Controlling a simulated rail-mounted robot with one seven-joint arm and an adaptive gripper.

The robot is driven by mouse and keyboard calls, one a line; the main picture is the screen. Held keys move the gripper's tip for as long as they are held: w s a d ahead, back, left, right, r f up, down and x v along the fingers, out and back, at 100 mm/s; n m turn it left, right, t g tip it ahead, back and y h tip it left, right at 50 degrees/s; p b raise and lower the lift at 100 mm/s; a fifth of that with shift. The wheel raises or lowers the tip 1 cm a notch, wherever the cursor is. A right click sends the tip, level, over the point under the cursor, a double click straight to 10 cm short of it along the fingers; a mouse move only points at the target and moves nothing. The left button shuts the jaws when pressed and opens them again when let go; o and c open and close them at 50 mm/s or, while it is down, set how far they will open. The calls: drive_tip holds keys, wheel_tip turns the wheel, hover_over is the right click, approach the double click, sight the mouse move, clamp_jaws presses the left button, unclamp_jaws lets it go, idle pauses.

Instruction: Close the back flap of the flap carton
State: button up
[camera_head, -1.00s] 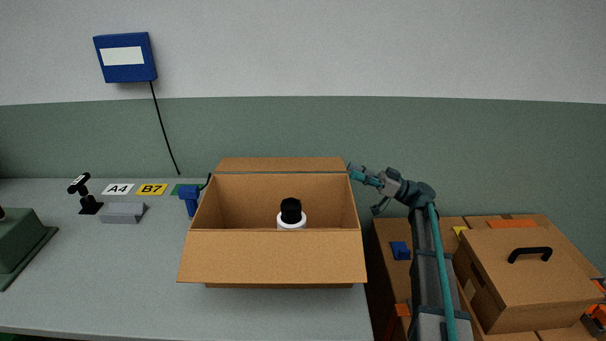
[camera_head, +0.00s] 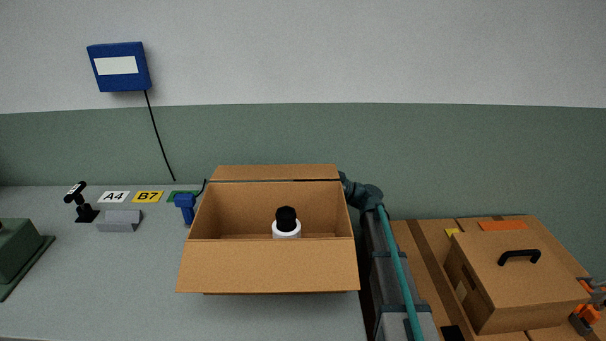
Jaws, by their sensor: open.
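The flap carton (camera_head: 267,206) stands on the grey table with its top open. Its back flap (camera_head: 278,172) stands out behind the rear rim, not lying over the opening. Its front flap (camera_head: 268,266) hangs outward and down toward me. A white bottle with a black cap (camera_head: 287,225) stands inside the carton. My arm reaches up along the carton's right side, and its wrist is at the back right corner. My gripper is hidden behind the carton and its back flap.
A brown box with a black handle (camera_head: 520,280) sits on cardboard at the right. A blue device (camera_head: 186,207), a grey block (camera_head: 120,220) and a black stand (camera_head: 84,208) are left of the carton. The table (camera_head: 110,285) is clear at the front left. The wall is close behind.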

clamp_jaws()
idle(0.3)
